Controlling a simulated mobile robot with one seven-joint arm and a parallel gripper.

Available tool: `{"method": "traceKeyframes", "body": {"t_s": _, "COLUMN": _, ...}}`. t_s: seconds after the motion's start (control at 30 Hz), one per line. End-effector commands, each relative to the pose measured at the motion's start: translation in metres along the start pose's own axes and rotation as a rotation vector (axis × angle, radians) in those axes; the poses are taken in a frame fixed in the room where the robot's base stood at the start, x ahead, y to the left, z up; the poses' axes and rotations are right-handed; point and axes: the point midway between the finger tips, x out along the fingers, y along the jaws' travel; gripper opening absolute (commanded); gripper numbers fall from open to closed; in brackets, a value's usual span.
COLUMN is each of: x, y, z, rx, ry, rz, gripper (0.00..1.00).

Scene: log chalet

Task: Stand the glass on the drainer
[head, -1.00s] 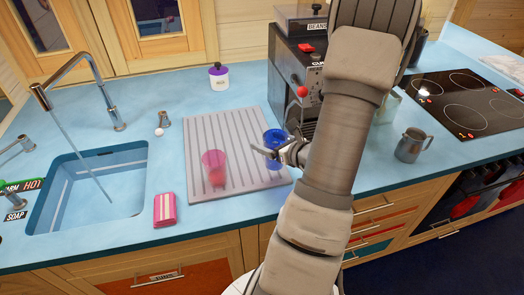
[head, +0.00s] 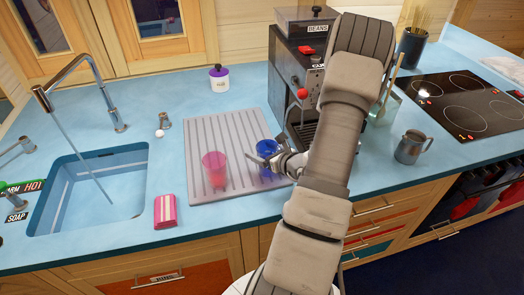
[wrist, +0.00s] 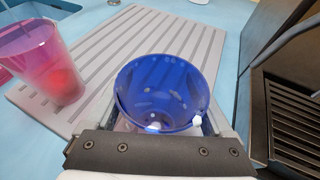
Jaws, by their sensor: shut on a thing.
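A blue see-through glass (head: 264,147) is upright at the right side of the ribbed grey drainer (head: 213,128). My gripper (head: 268,161) is shut on it from the right front. In the wrist view the blue glass (wrist: 166,92) shows its open mouth between my fingers, with the drainer (wrist: 120,48) behind and to its left. Its base is hidden, so I cannot tell if it touches the drainer. A pink see-through glass (head: 214,167) with something red low in it stands on the drainer to the left, apart from my gripper.
The sink (head: 92,190) with a running tap (head: 75,75) is to the left. A coffee machine (head: 300,65) stands close behind my gripper on the right. A metal jug (head: 411,147) is farther right.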

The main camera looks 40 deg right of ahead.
Motion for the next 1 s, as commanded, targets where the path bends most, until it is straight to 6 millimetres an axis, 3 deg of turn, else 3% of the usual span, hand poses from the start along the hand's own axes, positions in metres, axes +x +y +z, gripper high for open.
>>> {"method": "traceKeyframes", "body": {"t_s": 0.17, "x": 0.002, "y": 0.000, "z": -0.004, "rx": 0.000, "ry": 0.000, "rz": 0.000, "gripper": 0.10}}
{"method": "traceKeyframes", "body": {"t_s": 0.2, "x": 0.001, "y": 0.000, "z": -0.003, "rx": 0.000, "ry": 0.001, "rz": 0.000, "gripper": 0.92}}
{"method": "traceKeyframes", "body": {"t_s": 0.23, "x": 0.001, "y": 0.000, "z": -0.003, "rx": 0.001, "ry": 0.001, "rz": 0.000, "gripper": 0.97}}
{"method": "traceKeyframes", "body": {"t_s": 0.63, "x": -0.003, "y": 0.000, "z": 0.001, "rx": 0.000, "ry": 0.001, "rz": -0.001, "gripper": 1.00}}
{"method": "traceKeyframes", "body": {"t_s": 1.0, "x": -0.080, "y": -0.002, "z": -0.001, "rx": 0.000, "ry": 0.002, "rz": -0.005, "gripper": 1.00}}
